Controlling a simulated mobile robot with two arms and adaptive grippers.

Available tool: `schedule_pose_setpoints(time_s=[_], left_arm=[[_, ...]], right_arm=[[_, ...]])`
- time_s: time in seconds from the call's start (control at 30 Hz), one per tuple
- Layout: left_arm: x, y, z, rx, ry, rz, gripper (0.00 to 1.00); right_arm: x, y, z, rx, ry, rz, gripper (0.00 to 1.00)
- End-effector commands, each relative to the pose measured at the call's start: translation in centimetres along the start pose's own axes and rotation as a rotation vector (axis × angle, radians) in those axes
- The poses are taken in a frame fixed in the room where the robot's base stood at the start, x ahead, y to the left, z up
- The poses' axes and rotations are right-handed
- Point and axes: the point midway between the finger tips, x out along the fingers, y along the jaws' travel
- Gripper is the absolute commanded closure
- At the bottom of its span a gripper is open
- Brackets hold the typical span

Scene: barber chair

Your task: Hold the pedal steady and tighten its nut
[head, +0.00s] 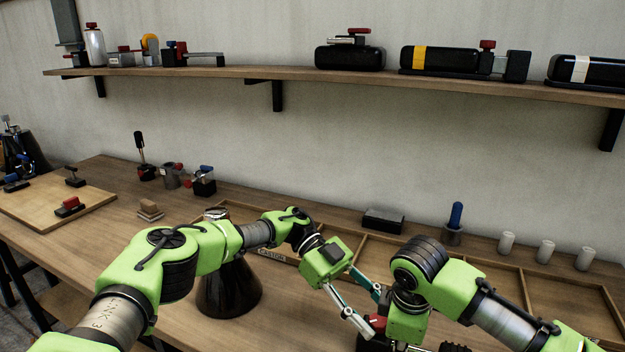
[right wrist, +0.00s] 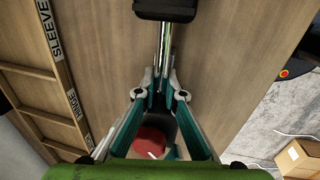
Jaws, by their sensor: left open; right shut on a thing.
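The pedal shows in the right wrist view as a black pad (right wrist: 165,9) on a bright metal rod (right wrist: 163,45). Part of a ribbed black piece, likely the pad, shows at the head view's bottom edge (head: 455,347). My right gripper (right wrist: 164,84) points down, its fingers closed on the rod's near end; in the head view its arm hides the fingers. My left gripper (head: 368,306) is open and empty, its fingertips beside a red part (head: 377,322) on a dark block. A red round part also shows between the right fingers (right wrist: 150,140). I cannot make out the nut.
A glossy dark cone (head: 230,290) stands under my left arm. A shallow compartmented wooden tray (head: 522,278) lies along the back of the bench. Behind it stand a blue-handled tool (head: 455,216) and white cylinders (head: 546,251). A wall shelf (head: 290,76) holds tools and black cylinders.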

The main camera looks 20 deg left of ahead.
Motion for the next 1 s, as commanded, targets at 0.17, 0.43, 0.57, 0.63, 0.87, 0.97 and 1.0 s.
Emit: schedule_pose_setpoints(time_s=[0.17,0.43,0.57,0.63,0.87,0.97,1.0], left_arm=[[-0.09,0.30,-0.08,-0.032,0.002,-0.076,0.58],[0.00,0.55,-0.11,-0.093,0.002,-0.218,0.58],[0.06,0.67,-0.18,-0.124,0.003,-0.295,0.58],[0.09,0.75,-0.21,-0.142,0.003,-0.338,0.58],[0.23,0.95,-0.30,-0.207,0.006,-0.490,0.58],[0.33,1.06,-0.34,-0.235,0.007,-0.556,0.58],[0.38,1.08,-0.33,-0.246,0.007,-0.583,0.58]], right_arm=[[-0.08,0.08,0.02,0.001,0.000,0.002,1.00],[-0.08,0.07,0.01,0.001,0.000,0.002,1.00],[-0.08,0.07,0.01,0.001,0.000,0.002,1.00],[-0.08,0.07,0.01,0.001,0.000,0.002,1.00],[-0.08,0.07,0.00,0.001,0.000,0.002,1.00],[-0.08,0.07,0.00,0.001,0.000,0.002,1.00],[-0.08,0.07,0.00,0.000,0.000,0.002,1.00]])
